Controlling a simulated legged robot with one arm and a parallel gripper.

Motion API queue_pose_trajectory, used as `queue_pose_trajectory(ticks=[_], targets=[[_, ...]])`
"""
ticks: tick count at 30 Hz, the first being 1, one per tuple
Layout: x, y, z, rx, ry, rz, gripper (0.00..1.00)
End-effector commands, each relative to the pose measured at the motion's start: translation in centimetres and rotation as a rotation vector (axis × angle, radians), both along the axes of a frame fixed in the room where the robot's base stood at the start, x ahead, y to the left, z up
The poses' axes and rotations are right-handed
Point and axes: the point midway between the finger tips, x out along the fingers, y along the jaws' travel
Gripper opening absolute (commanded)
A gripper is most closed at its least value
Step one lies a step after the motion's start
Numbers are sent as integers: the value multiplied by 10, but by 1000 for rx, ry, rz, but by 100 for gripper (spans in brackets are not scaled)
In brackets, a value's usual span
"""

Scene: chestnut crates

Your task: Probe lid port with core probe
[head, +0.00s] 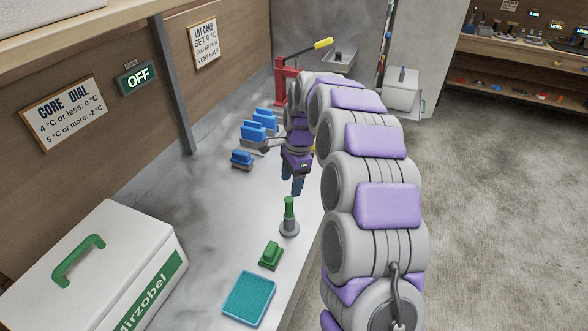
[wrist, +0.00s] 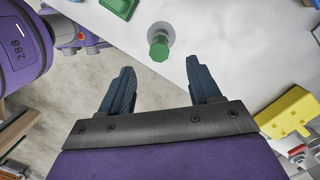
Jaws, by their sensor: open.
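What looks like the core probe, a green-handled piece (head: 289,207), stands upright in a round grey holder (head: 289,230) on the bench. The wrist view shows the green handle (wrist: 159,48) nearly end-on, just beyond the fingertips. My gripper (head: 293,187) is open and empty, beyond the probe in the head view and apart from it. Its two blue-grey fingers (wrist: 160,70) are spread wide in the wrist view. A white crate (head: 95,255) with a green lid handle (head: 78,258) and "Mirzobel" label stands at the left front. I cannot make out a port on its lid.
A green block (head: 271,254) and a teal mat (head: 249,297) lie near the bench's front edge. Several blue blocks (head: 258,130) and a red press (head: 285,80) stand farther back. The wall display (head: 137,77) reads OFF.

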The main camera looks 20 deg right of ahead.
Motion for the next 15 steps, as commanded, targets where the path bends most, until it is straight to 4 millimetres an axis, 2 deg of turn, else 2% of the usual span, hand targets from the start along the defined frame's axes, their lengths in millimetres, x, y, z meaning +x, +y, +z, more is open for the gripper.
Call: queue_pose_trajectory(ticks=[1,9,15], targets=[[-1,2,-11,0,4,2,63],[-3,9,-59,1,4,1,63],[-3,13,-86,1,1,0,63]])
